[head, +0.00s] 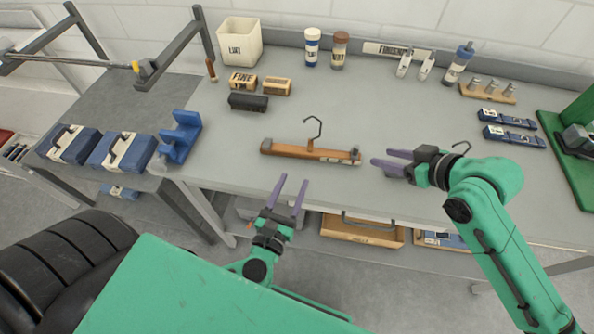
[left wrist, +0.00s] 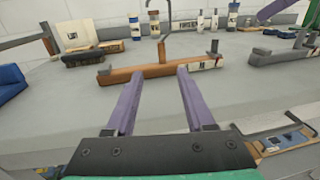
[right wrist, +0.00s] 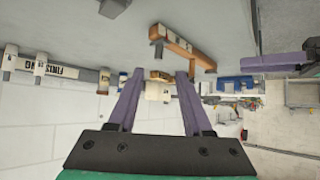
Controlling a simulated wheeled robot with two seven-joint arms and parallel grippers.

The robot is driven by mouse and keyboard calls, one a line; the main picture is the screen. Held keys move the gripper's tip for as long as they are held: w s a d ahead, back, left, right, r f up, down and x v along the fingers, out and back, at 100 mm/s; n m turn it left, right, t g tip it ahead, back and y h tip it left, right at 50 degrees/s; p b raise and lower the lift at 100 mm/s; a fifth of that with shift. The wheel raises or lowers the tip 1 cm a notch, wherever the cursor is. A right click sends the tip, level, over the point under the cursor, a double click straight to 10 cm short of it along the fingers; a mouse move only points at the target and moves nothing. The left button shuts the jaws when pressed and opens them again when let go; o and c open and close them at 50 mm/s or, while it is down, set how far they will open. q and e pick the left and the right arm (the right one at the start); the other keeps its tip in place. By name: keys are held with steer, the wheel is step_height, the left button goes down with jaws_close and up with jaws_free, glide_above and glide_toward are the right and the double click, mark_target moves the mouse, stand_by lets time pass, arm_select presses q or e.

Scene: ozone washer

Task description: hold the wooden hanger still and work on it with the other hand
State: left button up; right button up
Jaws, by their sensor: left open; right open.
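The wooden hanger (head: 300,152) lies on the grey table near its front edge, its metal hook pointing up and a label near its right end. It also shows in the left wrist view (left wrist: 150,72) and the right wrist view (right wrist: 185,45). My left gripper (head: 294,180) is open and empty in front of the hanger, apart from it; in the left wrist view its fingers (left wrist: 155,78) point at the bar. My right gripper (head: 380,158) is open and empty to the right of the hanger's right end, its fingers pointing left.
A white bin (head: 240,42), blocks marked FINE (head: 243,81) and a black brush-like block (head: 248,102) stand behind left. Bottles (head: 312,48) line the back. Blue clamps (head: 513,136) lie at right. The table behind the hanger is clear. A wooden tray (head: 360,232) sits below the front edge.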

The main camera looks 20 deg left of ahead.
mark_target(310, 146)
arm_select(q)
steer(key=w, duration=1.4)
steer(key=shift+a, duration=0.1)
jaws_close()
